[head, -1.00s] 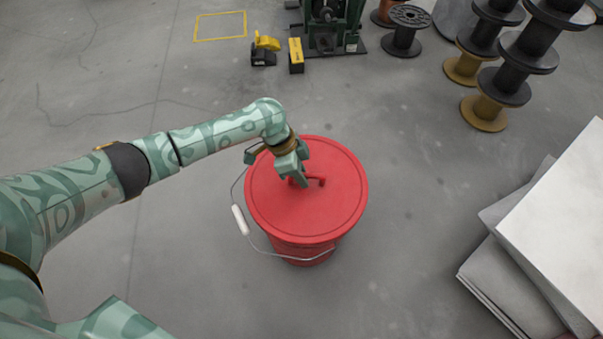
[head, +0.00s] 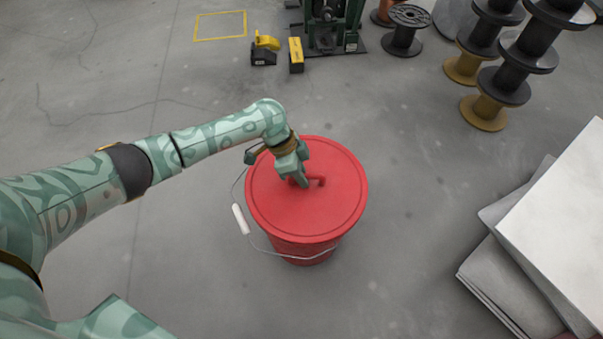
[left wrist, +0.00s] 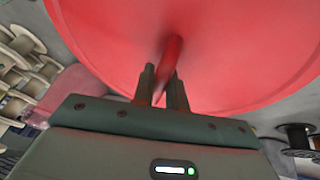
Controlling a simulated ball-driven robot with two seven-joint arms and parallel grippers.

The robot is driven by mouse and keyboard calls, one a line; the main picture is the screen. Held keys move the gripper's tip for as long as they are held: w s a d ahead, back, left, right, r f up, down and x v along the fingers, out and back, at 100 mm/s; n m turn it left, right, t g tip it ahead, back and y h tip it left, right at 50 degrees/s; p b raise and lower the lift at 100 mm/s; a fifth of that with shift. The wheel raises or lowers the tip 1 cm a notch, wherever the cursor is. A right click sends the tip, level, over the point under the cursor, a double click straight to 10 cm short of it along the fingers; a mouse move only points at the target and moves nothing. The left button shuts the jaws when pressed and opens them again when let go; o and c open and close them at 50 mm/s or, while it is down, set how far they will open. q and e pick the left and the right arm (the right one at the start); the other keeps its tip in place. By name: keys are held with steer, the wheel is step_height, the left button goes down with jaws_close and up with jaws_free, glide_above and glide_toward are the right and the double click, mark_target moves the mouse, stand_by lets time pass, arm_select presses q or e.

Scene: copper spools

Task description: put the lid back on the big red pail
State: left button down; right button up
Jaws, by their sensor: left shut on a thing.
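The big red pail (head: 303,248) stands upright on the floor in the middle of the head view, its wire handle with a white grip hanging at its left side. The round red lid (head: 335,205) lies over the pail's mouth and hides the opening. I cannot tell whether it is pressed down all round. My left gripper (head: 302,182) is shut on the lid's red bar handle, which stands between the two fingers in the left wrist view (left wrist: 170,58). The lid fills the upper part of that view. My right gripper is not in view.
Grey sheets (head: 550,235) are stacked at the right. Cable spools (head: 505,85) stand at the upper right. A green machine (head: 328,30) and yellow-black items (head: 264,50) are at the back. The floor around the pail is clear.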

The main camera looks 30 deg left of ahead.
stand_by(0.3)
arm_select(q)
steer(key=c, duration=0.9)
jaws_free()
steer(key=shift+o, duration=0.2)
steer(key=shift+r+p, duration=2.5)
steer(key=shift+r, duration=1.05)
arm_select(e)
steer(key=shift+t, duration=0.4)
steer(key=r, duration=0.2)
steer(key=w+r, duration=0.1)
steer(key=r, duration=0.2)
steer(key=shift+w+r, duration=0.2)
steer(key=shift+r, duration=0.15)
arm_select(q)
jaws_close()
